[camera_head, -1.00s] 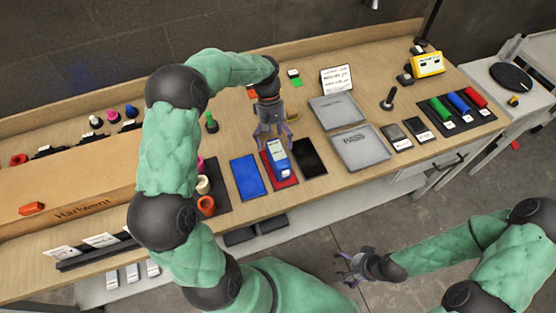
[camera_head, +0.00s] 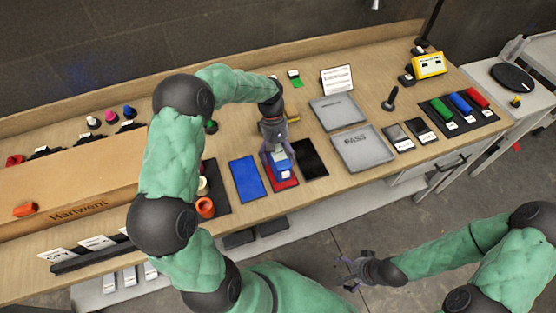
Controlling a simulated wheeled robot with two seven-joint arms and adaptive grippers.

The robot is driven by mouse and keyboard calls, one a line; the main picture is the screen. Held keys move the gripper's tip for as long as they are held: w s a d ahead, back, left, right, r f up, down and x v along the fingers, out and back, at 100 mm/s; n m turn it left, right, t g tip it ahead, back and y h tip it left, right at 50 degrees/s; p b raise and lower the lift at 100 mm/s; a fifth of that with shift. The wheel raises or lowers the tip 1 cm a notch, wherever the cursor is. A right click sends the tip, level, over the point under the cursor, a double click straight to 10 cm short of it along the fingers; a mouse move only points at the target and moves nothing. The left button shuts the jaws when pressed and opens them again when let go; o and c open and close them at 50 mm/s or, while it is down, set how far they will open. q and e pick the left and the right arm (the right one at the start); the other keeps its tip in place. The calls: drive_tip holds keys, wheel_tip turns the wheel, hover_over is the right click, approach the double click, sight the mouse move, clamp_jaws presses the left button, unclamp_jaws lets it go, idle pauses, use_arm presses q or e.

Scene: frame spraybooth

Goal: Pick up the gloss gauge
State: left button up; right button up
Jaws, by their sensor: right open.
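The gloss gauge (camera_head: 283,171) looks like a small blue and white block. It rests on the red panel (camera_head: 284,185) on the bench, between a blue panel and a black panel. My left gripper (camera_head: 279,158) is directly over the gauge, pointing down, with its fingers around the gauge's upper part. Whether the fingers touch or grip it is hard to tell, since the gripper hides part of its top. My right gripper (camera_head: 350,272) is open and empty, away from the bench over the floor.
A blue panel (camera_head: 247,178) lies left of the gauge and a black panel (camera_head: 311,158) right of it. A grey PASS tray (camera_head: 363,149) and another grey tray (camera_head: 338,111) are further right. Orange and white rolls stand on a dark mat (camera_head: 221,195) at left.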

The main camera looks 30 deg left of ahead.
sight(280, 148)
use_arm(q)
drive_tip(key=c, duration=1.1)
drive_tip(key=shift+o, duration=0.2)
drive_tip(key=shift+r, duration=0.1)
drive_tip(key=shift+r, duration=0.55)
wheel_tip(280, 148, up, 2)
drive_tip(key=shift+d+r+p, duration=0.1)
drive_tip(key=shift+r+p, duration=0.15)
drive_tip(key=shift+p, duration=0.5)
drive_tip(key=s+d+r, duration=0.1)
drive_tip(key=s+d+r+p, duration=0.1)
drive_tip(key=r, duration=0.1)
drive_tip(key=s+d+r, duration=0.1)
drive_tip(key=r, duration=0.1)
drive_tip(key=shift+d, duration=0.15)
drive_tip(key=s+d+r+p, duration=0.2)
drive_tip(key=s+d+r, duration=0.2)
drive_tip(key=s+d, duration=0.2)
drive_tip(key=shift+d+r, duration=0.15)
drive_tip(key=shift+d, duration=0.35)
drive_tip(key=shift+w+a+f+b, duration=0.6)
drive_tip(key=shift+w+a+f, duration=0.7)
drive_tip(key=shift+f, duration=0.35)
drive_tip(key=shift+w+a+f+b, duration=0.55)
drive_tip(key=shift+w+a+f, duration=0.55)
drive_tip(key=shift+a+f, duration=0.5)
drive_tip(key=shift+w+a+f+b, duration=0.6)
drive_tip(key=shift+w+a+f, duration=0.65)
drive_tip(key=shift+f, duration=0.5)
